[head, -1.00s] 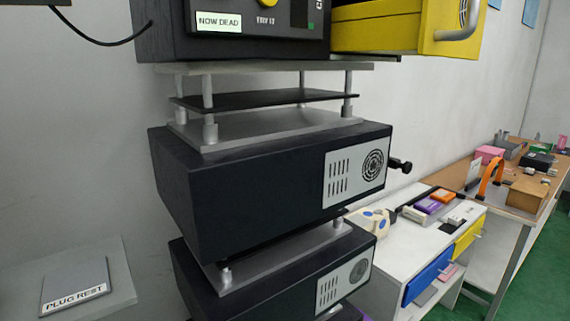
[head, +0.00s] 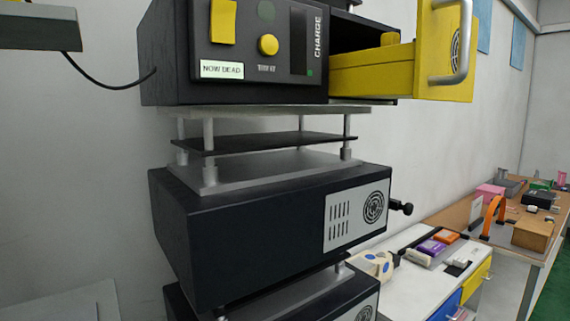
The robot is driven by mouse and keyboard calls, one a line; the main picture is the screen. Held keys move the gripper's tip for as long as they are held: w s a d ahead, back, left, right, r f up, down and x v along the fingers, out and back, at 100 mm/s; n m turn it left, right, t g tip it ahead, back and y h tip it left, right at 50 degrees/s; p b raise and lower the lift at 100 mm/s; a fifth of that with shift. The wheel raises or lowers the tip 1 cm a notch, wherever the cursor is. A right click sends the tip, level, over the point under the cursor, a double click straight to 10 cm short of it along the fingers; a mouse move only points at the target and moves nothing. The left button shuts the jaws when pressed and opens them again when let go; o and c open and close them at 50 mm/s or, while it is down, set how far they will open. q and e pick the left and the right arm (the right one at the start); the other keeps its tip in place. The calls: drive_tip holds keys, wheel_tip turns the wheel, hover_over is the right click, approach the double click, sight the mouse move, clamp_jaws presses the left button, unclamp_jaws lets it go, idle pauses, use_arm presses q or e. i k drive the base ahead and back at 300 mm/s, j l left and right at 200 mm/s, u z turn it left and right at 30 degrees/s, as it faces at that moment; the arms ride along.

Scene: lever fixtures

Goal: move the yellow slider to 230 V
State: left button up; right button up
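A black charger box (head: 180,60) stands at the top of the stack, its panel partly cut off by the upper edge. A yellow upright block (head: 223,20) is on the panel's upper left; I cannot tell whether it is the slider. A round yellow knob (head: 268,45) sits to its right. No 230 V mark is readable. A label (head: 222,69) below reads NOW DEAD, and CHARGE is written up the panel's right side. Neither of my grippers is in view.
A yellow drawer (head: 400,75) stands open at the box's right, jutting out with a metal handle. A lower black box (head: 250,235) has a vent plate and side knob. A cable (head: 105,82) hangs at left. A white table (head: 410,290) is lower right.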

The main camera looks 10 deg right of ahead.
sight(391, 38)
drive_tip(key=k+z, duration=0.1)
drive_tip(key=z, duration=1.1)
